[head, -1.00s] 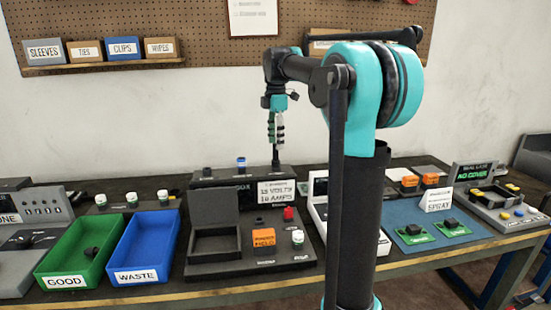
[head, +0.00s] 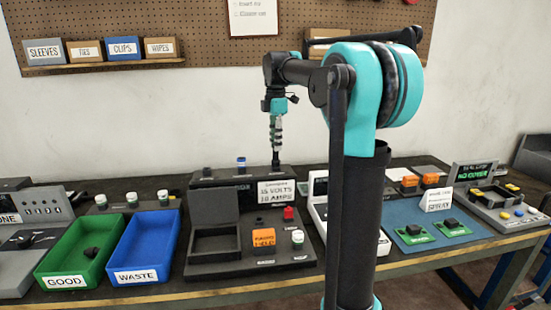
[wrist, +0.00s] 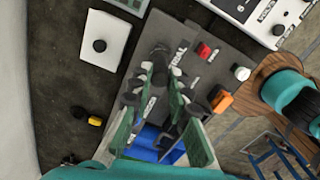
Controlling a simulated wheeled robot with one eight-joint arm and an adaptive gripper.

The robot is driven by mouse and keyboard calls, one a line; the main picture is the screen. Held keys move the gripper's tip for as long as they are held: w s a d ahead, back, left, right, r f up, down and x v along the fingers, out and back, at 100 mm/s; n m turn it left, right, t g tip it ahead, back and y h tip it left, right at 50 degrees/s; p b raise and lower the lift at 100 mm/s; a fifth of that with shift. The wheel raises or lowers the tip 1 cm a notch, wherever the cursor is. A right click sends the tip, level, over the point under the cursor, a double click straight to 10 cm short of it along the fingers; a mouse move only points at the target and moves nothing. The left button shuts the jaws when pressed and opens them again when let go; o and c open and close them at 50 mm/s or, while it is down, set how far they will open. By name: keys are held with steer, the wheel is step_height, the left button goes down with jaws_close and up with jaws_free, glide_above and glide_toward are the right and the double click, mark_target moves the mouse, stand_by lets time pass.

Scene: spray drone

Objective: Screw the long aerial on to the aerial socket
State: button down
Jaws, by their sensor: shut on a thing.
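My gripper (head: 276,143) points straight down above the back of the black bench unit, at its right part. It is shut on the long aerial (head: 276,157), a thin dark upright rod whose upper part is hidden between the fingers. The aerial's lower end meets the top of the black unit (head: 225,180), where the aerial socket seems to be. The socket itself is too small to make out, and I cannot tell how far the thread is engaged. In the wrist view, my gripper (wrist: 160,78) hides most of the aerial.
In front stand an open dark box (head: 214,243), an orange block (head: 263,242) and a red button (head: 289,213). A blue WASTE bin (head: 143,275) and a green GOOD bin (head: 70,278) are to the left. A sign (head: 276,191) stands right below the gripper.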

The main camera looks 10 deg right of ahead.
steer(key=n, duration=0.6)
steer(key=shift+r, duration=2.15)
steer(key=shift+f, duration=0.1)
